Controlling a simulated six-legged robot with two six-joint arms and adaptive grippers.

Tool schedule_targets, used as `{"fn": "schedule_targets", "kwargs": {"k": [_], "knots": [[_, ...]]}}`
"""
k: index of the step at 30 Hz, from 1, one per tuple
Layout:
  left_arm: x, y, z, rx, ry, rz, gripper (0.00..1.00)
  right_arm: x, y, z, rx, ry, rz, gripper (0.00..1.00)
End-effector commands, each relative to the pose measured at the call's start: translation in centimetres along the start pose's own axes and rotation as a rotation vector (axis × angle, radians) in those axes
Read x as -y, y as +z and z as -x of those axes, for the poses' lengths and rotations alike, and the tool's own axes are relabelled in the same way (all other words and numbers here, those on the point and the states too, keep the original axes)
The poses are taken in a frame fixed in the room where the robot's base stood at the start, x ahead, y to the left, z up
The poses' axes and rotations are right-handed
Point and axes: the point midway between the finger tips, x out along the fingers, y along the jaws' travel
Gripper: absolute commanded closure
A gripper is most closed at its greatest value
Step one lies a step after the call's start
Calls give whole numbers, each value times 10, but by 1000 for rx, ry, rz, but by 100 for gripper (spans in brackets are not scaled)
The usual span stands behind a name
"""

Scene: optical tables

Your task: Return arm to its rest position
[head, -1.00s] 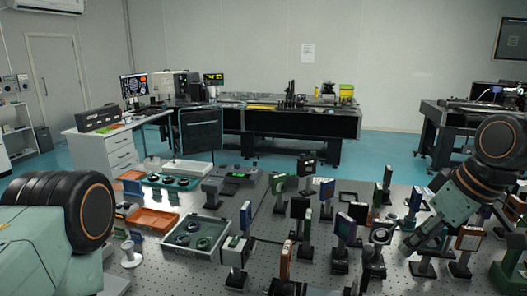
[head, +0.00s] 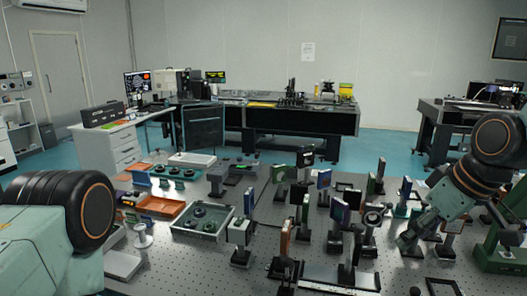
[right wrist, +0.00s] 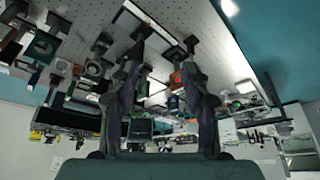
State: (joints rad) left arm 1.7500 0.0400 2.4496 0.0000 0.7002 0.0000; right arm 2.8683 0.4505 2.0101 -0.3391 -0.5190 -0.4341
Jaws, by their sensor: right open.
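My right arm (head: 455,190) comes in from the right in the head view, bent at a dark rounded joint. My right gripper (head: 407,243) points down and left over the right part of the optical table (head: 180,275). In the right wrist view my right gripper (right wrist: 166,42) shows two dark fingers spread apart with nothing held between them. The wrist picture is upside down, with the table at its top. Of my left arm (head: 50,240) only a pale green link and a black ribbed joint show at the left edge; its gripper is out of the frame.
Several mounted optics stand close around my right gripper, including a round lens mount (head: 373,216). A grey tray (head: 203,225) with dark rings and an orange tray (head: 160,206) lie at left. A long rail (head: 340,276) lies at the front. Bare table shows at front left.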

Motion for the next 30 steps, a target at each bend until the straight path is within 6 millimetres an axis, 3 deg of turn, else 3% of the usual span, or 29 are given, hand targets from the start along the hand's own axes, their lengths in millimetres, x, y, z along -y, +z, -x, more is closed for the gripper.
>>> {"fn": "schedule_targets", "kwargs": {"k": [9, 11, 15, 20, 24, 30], "knots": [[0, 0, 0, 1, 0, 0, 100, -7, -40, -3, -215, 53, -156, 53], [0, 0, -2, 0, 0, 0, 100, -6, -43, -9, -247, 60, -188, 53], [0, 0, -11, 0, 0, 0, 100, 0, -36, -42, -296, 76, -280, 53], [0, 0, -34, 0, 0, 0, 100, 18, 8, -120, -291, 92, -410, 53], [0, 0, -54, 1, 0, 0, 100, 38, 67, -188, -237, 119, -502, 53], [1, 0, -82, 1, 0, 0, 100, 73, 166, -264, -106, 154, -572, 53]]}}
